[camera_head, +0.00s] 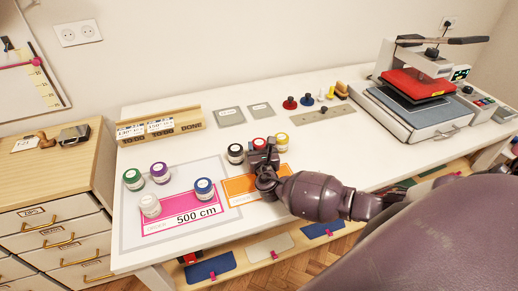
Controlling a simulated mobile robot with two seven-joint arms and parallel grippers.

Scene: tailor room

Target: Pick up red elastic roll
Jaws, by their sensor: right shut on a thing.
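The red elastic roll (259,143) is on the white table, in a row between a black roll (235,154) and a yellow roll (281,142). My right gripper (262,155) reaches in from the right and is shut on the red roll. The gripper hides the roll's front and lower part, so I cannot tell whether it is lifted off the table. My left gripper is not in view.
Green (133,179), purple (159,172), white (150,205) and blue (204,188) rolls stand around the pink 500 cm card (178,215). An orange card (240,189) lies under my gripper. A heat press (415,85) stands at the right.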

